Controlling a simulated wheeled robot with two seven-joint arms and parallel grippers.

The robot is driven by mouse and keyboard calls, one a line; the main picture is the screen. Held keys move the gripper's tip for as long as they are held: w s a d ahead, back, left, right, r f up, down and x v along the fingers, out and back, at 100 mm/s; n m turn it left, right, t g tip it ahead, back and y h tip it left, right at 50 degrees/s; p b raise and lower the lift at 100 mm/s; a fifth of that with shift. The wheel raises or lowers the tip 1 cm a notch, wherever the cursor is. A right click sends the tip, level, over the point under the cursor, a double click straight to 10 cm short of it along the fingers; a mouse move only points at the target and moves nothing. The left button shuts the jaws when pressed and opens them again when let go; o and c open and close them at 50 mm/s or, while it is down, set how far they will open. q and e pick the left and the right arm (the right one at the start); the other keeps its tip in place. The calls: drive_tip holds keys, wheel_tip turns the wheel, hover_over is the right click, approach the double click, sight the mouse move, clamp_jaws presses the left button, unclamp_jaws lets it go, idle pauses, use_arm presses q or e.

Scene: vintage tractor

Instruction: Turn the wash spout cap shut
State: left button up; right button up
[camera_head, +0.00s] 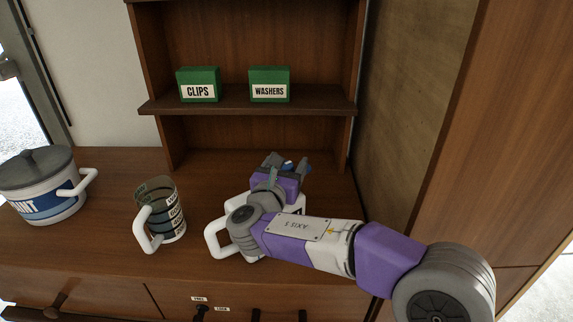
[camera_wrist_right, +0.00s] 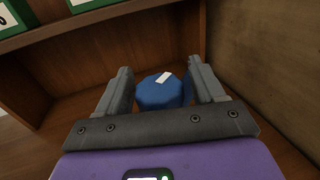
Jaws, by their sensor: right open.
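The blue wash spout cap (camera_wrist_right: 158,95) with a white mark on top sits between the two fingers of my right gripper (camera_wrist_right: 160,70) in the right wrist view. The fingers are open, one on each side of the cap; I cannot tell whether either touches it. In the head view only a bit of blue cap (camera_head: 288,166) shows between the fingertips of my right gripper (camera_head: 289,163). A white jug-like container with a handle (camera_head: 214,238) stands under my right wrist, mostly hidden by it. My left gripper is not in view.
Green CLIPS (camera_head: 198,84) and WASHERS (camera_head: 269,84) boxes sit on the shelf (camera_head: 235,106) behind. A wall panel rises close on the right.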

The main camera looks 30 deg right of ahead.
drive_tip(key=c, duration=1)
drive_tip(key=m+g+h+p, duration=0.2)
drive_tip(key=shift+r+g, duration=0.1)
drive_tip(key=shift+g, duration=0.2)
drive_tip(key=m+g+p, duration=0.4)
drive_tip(key=g+p, duration=0.2)
drive_tip(key=p, duration=0.1)
drive_tip(key=s+m+g+p, duration=0.1)
drive_tip(key=m+g+p, duration=0.4)
drive_tip(key=g+p, duration=0.2)
drive_tip(key=m+g+p, duration=0.4)
drive_tip(key=g+p, duration=0.2)
drive_tip(key=p, duration=0.2)
drive_tip(key=shift+s+r, duration=0.1)
drive_tip(key=shift+s, duration=0.3)
drive_tip(key=shift+s+f+m+g+y+p, duration=0.1)
drive_tip(key=shift+f+m+g+y+p, duration=0.1)
drive_tip(key=shift+m+g+y+p, duration=0.75)
drive_tip(key=shift+h, duration=0.25)
drive_tip(key=o, duration=1)
